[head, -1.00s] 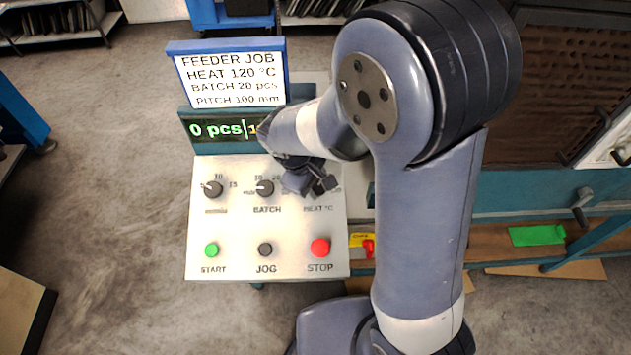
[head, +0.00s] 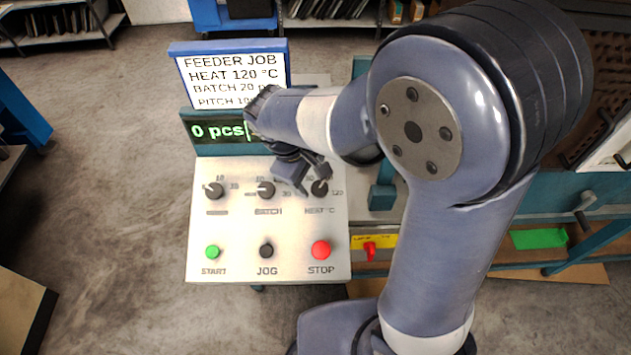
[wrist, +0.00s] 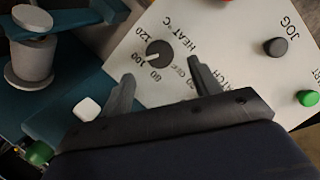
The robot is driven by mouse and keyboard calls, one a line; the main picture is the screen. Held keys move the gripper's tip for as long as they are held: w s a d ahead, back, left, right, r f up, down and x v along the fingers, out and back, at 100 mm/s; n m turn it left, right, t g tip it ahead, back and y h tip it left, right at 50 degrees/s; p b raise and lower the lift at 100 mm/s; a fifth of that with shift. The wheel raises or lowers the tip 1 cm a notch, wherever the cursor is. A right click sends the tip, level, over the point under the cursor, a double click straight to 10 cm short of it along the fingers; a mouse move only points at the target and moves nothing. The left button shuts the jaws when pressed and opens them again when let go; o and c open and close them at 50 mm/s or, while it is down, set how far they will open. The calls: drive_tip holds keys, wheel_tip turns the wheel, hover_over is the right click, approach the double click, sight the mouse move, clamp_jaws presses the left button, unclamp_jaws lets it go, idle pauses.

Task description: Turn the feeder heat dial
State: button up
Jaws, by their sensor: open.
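The heat dial (head: 319,188) is a round black knob at the right end of the dial row on the pale control panel (head: 225,229). In the wrist view the heat dial (wrist: 159,54) has a white pointer mark toward the left, seemingly near 100; the printed scale runs up to 120. My gripper (head: 306,173) hangs over the panel just behind the heat dial. In the wrist view my gripper (wrist: 161,73) is open and empty, its fingertips apart and short of the knob. The job card (head: 232,76) reads HEAT 120 °C.
The batch dial (head: 266,189) and another dial (head: 213,190) sit left of the heat dial. The green START (head: 212,252), black JOG (head: 266,250) and red STOP (head: 320,250) buttons are below. A display (head: 215,131) stands behind, partly covered by my arm.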

sight(318, 188)
drive_tip(key=v, duration=0.5)
drive_tip(key=shift+r, duration=0.15)
drive_tip(key=x, duration=1)
drive_tip(key=shift+d+f, duration=0.1)
drive_tip(key=shift+f, duration=0.2)
drive_tip(key=shift+w+m, duration=0.1)
drive_tip(key=shift+m, duration=0.2)
